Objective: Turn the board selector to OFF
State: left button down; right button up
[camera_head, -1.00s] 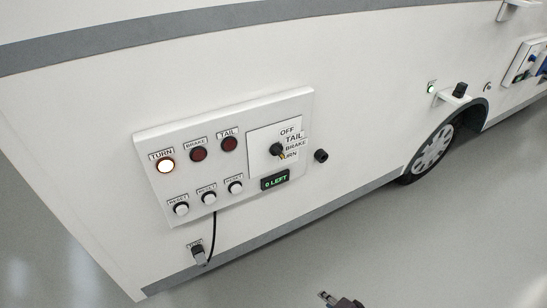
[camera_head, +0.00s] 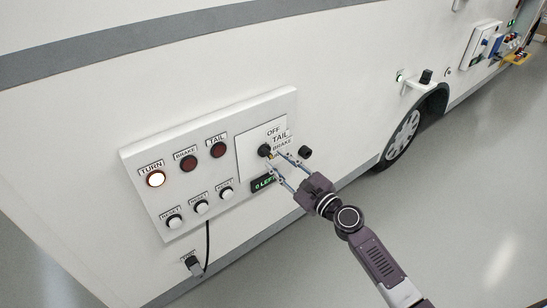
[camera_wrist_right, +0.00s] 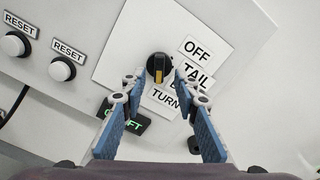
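The board selector is a black knob (camera_head: 264,150) with a yellow pointer mark on a white plate of the wall board (camera_head: 240,118). In the right wrist view the knob (camera_wrist_right: 158,65) has its yellow mark pointing down, on the side of the TURN label (camera_wrist_right: 164,97). The OFF label (camera_wrist_right: 197,51) is at its upper right. My right gripper (camera_head: 273,158) is open in front of the knob. In the wrist view its fingertips (camera_wrist_right: 160,77) lie either side of the knob; contact cannot be told. My left gripper is not in view.
The TURN lamp (camera_head: 156,179) is lit; the BRAKE (camera_head: 190,164) and TAIL lamps (camera_head: 217,150) are dark. A green display (camera_head: 262,183) reads "0 LEFT". White buttons (camera_head: 201,207) sit below the lamps. A black round fitting (camera_head: 305,152) stands out right of the board.

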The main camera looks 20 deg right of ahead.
aim_at(266, 152)
jog(key=shift+x, duration=0.75)
jog(key=shift+w+a, duration=0.3)
jog(key=shift+w, duration=0.25)
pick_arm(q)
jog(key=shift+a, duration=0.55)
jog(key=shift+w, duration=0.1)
pick_arm(e)
grip_shut()
